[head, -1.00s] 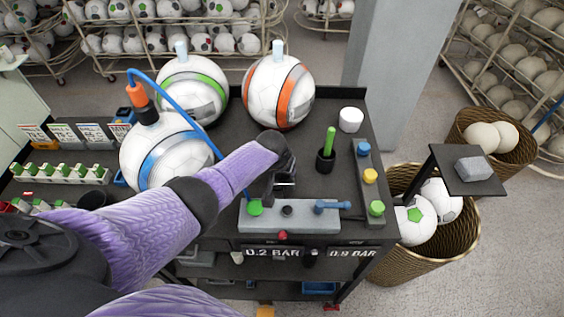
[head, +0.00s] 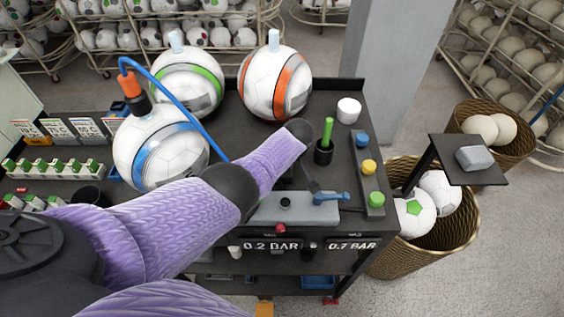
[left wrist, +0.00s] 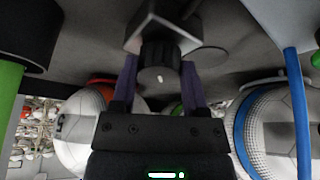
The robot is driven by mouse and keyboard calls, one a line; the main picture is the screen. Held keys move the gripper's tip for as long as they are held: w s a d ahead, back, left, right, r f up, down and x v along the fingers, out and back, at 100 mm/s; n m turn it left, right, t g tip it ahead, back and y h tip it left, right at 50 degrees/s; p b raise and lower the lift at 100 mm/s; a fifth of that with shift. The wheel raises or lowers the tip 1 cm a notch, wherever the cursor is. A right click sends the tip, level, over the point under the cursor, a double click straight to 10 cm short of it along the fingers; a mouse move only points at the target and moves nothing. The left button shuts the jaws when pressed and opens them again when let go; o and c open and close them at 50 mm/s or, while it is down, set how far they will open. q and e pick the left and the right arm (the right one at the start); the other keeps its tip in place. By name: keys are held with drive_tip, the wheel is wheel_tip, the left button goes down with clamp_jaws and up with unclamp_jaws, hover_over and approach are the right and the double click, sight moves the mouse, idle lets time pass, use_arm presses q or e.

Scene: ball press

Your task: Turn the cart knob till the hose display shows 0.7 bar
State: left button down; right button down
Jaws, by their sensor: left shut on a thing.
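My left gripper (left wrist: 160,92) is shut on a dark ribbed knob (left wrist: 160,58), with a purple finger on each side of it. The knob has a small white mark and sits against a grey metal block (left wrist: 180,22). In the head view my left forearm crosses the cart (head: 345,92) and hides the knob and most of the gripper. On the cart's front, the left display (head: 271,246) reads 0.2 BAR and the right display (head: 352,246) reads 0.7 BAR. A blue hose (head: 185,105) runs from the blue-striped ball (head: 140,160) behind my arm. My right gripper is out of view.
The green-striped ball (head: 188,75) and orange-striped ball (head: 262,95) stand at the back. A wicker basket (head: 405,262) stands right.

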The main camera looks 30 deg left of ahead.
use_arm(q)
drive_tip(key=shift+n+b, duration=0.3)
drive_tip(key=shift+n, duration=0.4)
drive_tip(key=shift+c, duration=0.5)
unclamp_jaws()
drive_tip(key=shift+r, duration=0.1)
drive_tip(key=p+v, duration=0.6)
drive_tip(key=v, duration=0.3)
drive_tip(key=shift+d+r+g, duration=0.25)
drive_tip(key=shift+r+g, duration=0.05)
drive_tip(key=shift+r, duration=0.05)
drive_tip(key=shift+w, duration=0.1)
